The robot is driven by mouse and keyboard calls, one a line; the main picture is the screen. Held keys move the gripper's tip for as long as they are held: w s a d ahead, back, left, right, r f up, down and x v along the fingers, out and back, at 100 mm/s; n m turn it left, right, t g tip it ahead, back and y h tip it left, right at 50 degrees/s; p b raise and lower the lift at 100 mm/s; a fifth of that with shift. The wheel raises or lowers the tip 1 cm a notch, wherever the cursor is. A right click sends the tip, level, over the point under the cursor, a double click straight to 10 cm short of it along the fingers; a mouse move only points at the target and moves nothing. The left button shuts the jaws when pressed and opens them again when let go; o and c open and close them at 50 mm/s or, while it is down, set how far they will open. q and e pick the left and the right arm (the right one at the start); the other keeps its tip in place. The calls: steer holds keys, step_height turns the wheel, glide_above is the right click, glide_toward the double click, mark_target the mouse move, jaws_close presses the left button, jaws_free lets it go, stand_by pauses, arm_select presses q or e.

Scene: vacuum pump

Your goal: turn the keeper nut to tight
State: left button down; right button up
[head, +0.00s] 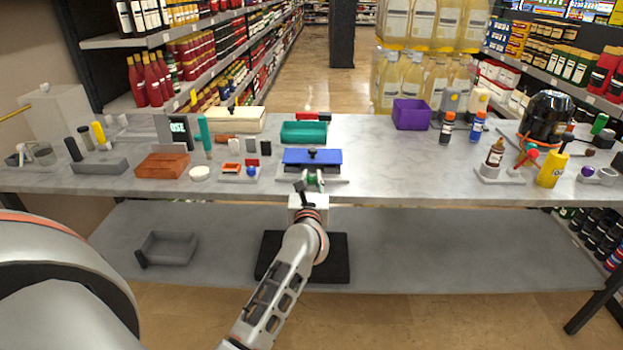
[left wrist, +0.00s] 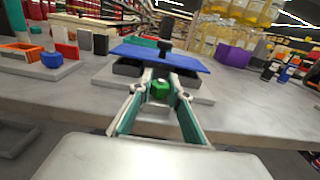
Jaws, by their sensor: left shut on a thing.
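A small green nut (left wrist: 160,91), which looks like the keeper nut, sits at the front of a dark base under a blue plate (left wrist: 165,57) with a black knob on top. The blue plate also shows in the head view (head: 312,156), near the front edge of the bench. My left gripper (head: 312,180) reaches in from the front, low by the bench edge. In the left wrist view my left gripper (left wrist: 160,80) has its fingers on both sides of the green nut, shut on it. The nut's turn position cannot be read. My right gripper is not in view.
The grey bench (head: 400,178) is clear right of the blue plate. A green tray (head: 303,132) and purple bin (head: 411,114) stand behind.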

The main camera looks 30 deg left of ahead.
arm_select(q)
steer(key=shift+a+r+m+t+h+p, duration=0.1)
steer(key=shift+r+m+t+h+p, duration=0.15)
steer(key=shift+m+t+h+p, duration=0.35)
steer(key=m+h+p, duration=0.2)
steer(key=h, duration=0.1)
steer(key=shift+t+p, duration=0.3)
steer(key=shift+t, duration=0.1)
steer(key=m+h, duration=0.1)
steer(key=h, duration=0.1)
steer(key=m+h, duration=0.1)
steer(key=shift+f+t+h+p, duration=0.2)
steer(key=shift+t+h+p, duration=0.1)
steer(key=shift+h+p, duration=0.1)
steer(key=shift+f+m+h+b, duration=0.15)
steer(key=shift+m+h+b, duration=0.15)
steer(key=shift+m+h, duration=0.65)
steer(key=shift+h, duration=0.55)
steer(key=shift+m+h+b, duration=0.8)
steer(key=shift+m+h, duration=0.15)
steer(key=shift+h, duration=0.35)
steer(key=c, duration=1.9)
jaws_free()
